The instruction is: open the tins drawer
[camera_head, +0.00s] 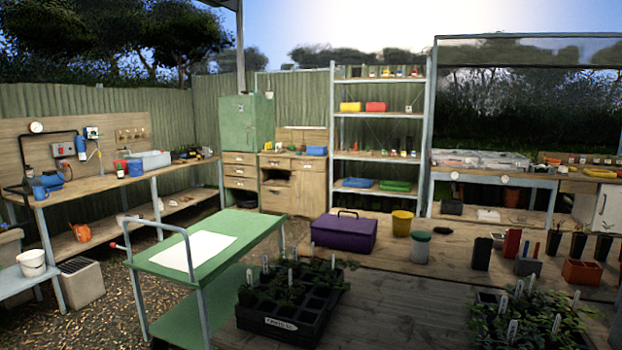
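A wooden drawer unit (240,158) stands at the back, below a green metal cabinet (238,124), with a short stack of drawers whose fronts look shut. Beside it on the right is a wider wooden cabinet (309,192) with small drawers along its top. A dark gap shows below the top drawer on that cabinet's left side; I cannot tell whether it is an open shelf or a pulled-out drawer. No label is readable on any front, so I cannot tell which is the tins drawer. My gripper is not in view.
A green trolley (165,260) with a white sheet stands in front on gravel. A bench (380,262) with a purple toolbox (344,232), pots and plant trays fills the foreground right. A workbench (100,183) runs along the left. Open gravel (105,310) lies left of the trolley.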

